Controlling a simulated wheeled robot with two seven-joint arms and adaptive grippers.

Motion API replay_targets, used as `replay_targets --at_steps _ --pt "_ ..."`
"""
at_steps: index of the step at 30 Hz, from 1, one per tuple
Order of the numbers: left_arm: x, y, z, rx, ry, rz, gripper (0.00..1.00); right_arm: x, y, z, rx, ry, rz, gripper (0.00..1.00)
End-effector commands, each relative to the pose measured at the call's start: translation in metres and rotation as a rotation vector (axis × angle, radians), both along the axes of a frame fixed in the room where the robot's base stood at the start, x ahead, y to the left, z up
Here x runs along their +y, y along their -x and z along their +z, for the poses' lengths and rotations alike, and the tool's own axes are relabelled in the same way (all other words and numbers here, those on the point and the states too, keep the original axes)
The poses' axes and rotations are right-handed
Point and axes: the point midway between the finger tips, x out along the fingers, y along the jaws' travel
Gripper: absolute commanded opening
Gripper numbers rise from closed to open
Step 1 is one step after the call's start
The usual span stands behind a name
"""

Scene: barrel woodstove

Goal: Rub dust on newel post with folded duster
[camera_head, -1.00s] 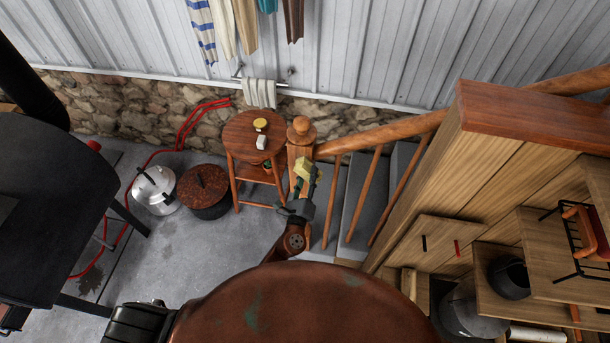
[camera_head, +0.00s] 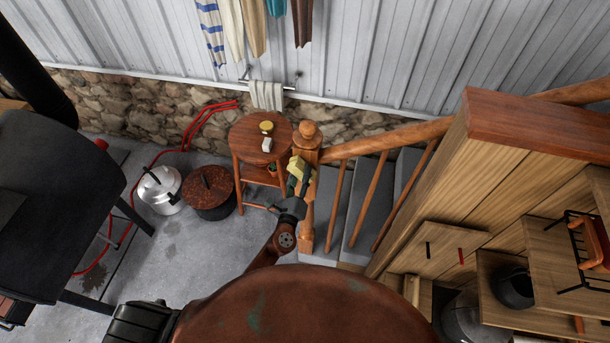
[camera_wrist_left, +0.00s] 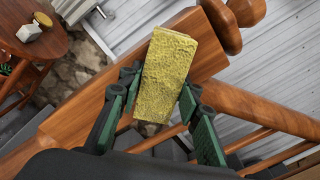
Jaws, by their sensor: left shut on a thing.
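The wooden newel post (camera_head: 307,153) with its round top knob stands at the foot of the stair rail in the head view. It crosses the left wrist view (camera_wrist_left: 84,111) diagonally. My left gripper (camera_head: 297,184) is shut on the folded yellow duster (camera_head: 298,167), which lies in front of the post in the head view. In the left wrist view the duster (camera_wrist_left: 166,74) sits between the green fingers and overlaps the post; I cannot tell if it touches the wood. No dust can be made out on the post. My right gripper is not in view.
A round wooden stool (camera_head: 245,140) with a yellow-topped item and a white item stands left of the post. A silver pot (camera_head: 159,191) and a dark lidded pot (camera_head: 207,190) stand on the floor. Stairs and balusters (camera_head: 377,200) lie to the right.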

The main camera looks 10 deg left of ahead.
Motion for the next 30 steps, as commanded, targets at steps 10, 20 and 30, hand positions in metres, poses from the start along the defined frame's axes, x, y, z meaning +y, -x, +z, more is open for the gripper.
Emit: replay_targets --at_steps 10,20,30 --pt "0.028 -0.002 -0.001 -0.001 -0.002 0.001 0.09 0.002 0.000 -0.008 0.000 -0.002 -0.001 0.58" --pt "0.035 -0.002 0.011 -0.002 0.000 0.001 0.09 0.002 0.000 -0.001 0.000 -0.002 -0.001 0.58" --pt "0.030 -0.001 0.020 -0.001 0.001 -0.001 0.09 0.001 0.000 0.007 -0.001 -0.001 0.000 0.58"
